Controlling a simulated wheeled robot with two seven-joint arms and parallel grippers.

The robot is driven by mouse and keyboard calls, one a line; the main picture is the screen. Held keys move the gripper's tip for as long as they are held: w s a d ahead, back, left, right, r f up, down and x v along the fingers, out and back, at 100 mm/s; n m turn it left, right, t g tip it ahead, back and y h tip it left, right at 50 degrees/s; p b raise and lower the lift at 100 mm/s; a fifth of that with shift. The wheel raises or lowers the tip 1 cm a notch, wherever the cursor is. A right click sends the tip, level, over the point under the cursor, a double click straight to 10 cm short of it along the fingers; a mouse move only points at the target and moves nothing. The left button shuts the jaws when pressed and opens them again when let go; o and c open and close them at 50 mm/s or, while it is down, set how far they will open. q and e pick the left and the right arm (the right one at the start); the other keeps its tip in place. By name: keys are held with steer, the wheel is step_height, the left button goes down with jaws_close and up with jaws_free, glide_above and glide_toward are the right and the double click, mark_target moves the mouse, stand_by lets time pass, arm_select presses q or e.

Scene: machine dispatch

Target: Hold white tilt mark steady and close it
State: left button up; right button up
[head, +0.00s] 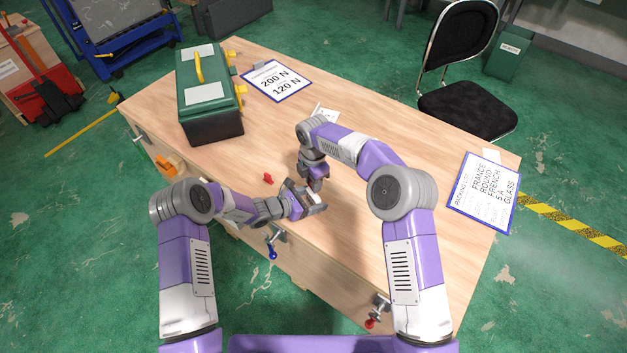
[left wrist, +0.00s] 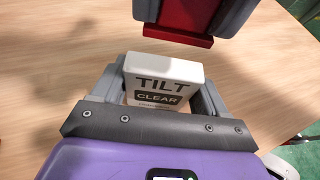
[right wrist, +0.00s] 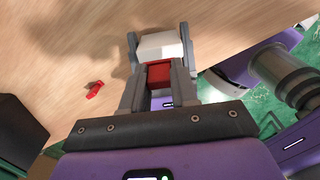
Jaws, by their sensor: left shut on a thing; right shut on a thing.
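The white tilt mark (left wrist: 160,82) is a small block with "TILT" and "CLEAR" on its face. My left gripper (head: 315,199) is shut on it above the table; the block also shows in the right wrist view (right wrist: 160,46). My right gripper (head: 314,184) is shut on a small red piece (right wrist: 159,75), which also shows in the left wrist view (left wrist: 172,22). The red piece is close to the block's upper edge, with a narrow gap in the left wrist view. In the head view the grippers largely hide both parts.
A loose red piece (head: 268,178) lies on the wooden table (head: 400,185) left of my grippers. A green toolbox (head: 208,95) stands at the back left. Signs (head: 276,81) (head: 483,193) lie at the back and right. A black chair (head: 463,75) stands behind the table.

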steer(key=shift+f, duration=0.9)
steer(key=shift+f, duration=0.6)
steer(key=o, duration=1.1)
step_height(320, 180, up, 12)
